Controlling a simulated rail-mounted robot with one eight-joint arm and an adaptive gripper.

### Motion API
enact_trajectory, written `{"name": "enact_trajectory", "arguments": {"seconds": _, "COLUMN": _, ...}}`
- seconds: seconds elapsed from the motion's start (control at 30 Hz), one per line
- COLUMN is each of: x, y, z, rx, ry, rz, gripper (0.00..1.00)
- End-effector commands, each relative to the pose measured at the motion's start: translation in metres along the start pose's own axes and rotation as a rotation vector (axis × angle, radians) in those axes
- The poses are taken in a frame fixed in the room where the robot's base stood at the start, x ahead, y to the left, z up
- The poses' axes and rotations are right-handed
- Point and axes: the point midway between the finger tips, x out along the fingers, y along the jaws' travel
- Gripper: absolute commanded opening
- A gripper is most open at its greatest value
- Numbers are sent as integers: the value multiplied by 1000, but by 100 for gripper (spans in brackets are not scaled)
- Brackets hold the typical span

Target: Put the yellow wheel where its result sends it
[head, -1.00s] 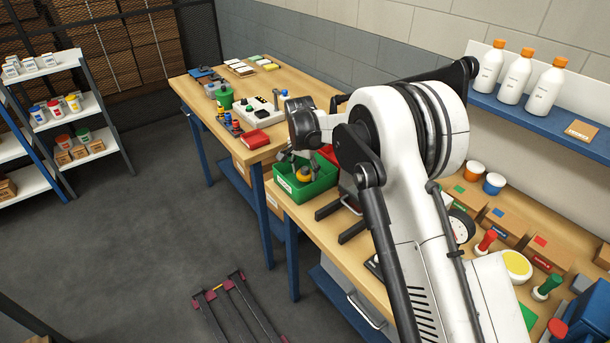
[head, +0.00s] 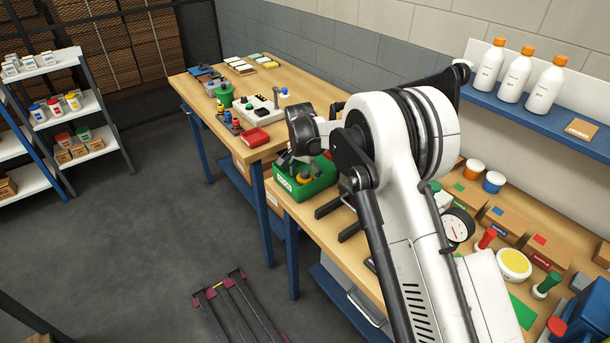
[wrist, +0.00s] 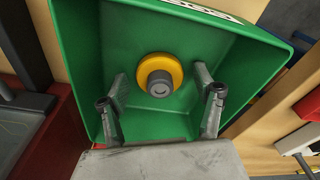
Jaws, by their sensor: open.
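The yellow wheel (head: 305,178) with a grey hub lies inside the green bin (head: 290,192) on the near bench. In the wrist view the wheel (wrist: 160,76) rests on the floor of the green bin (wrist: 95,40). My gripper (wrist: 160,84) is open, with its two fingers apart on either side below the wheel in the picture and nothing between them. In the head view my gripper (head: 290,166) is over the left part of the bin, and the fingers are partly hard to make out.
A red bin (head: 330,155) is mostly hidden behind my arm. A red box (head: 255,137) and a control box (head: 262,112) stand on the far bench. A round dial (head: 457,228), cartons (head: 500,218) and red and green stamps stand at right.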

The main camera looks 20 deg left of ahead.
Motion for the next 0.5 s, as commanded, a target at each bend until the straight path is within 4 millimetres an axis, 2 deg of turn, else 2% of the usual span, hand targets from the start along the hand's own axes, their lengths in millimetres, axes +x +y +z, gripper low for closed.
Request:
{"name": "enact_trajectory", "arguments": {"seconds": 0.17, "x": -12, "y": 0, "z": 0, "rx": 0, "ry": 0, "rz": 0, "gripper": 64}}
{"name": "enact_trajectory", "arguments": {"seconds": 0.5, "x": -78, "y": 0, "z": 0, "rx": 0, "ry": 0, "rz": 0, "gripper": 64}}
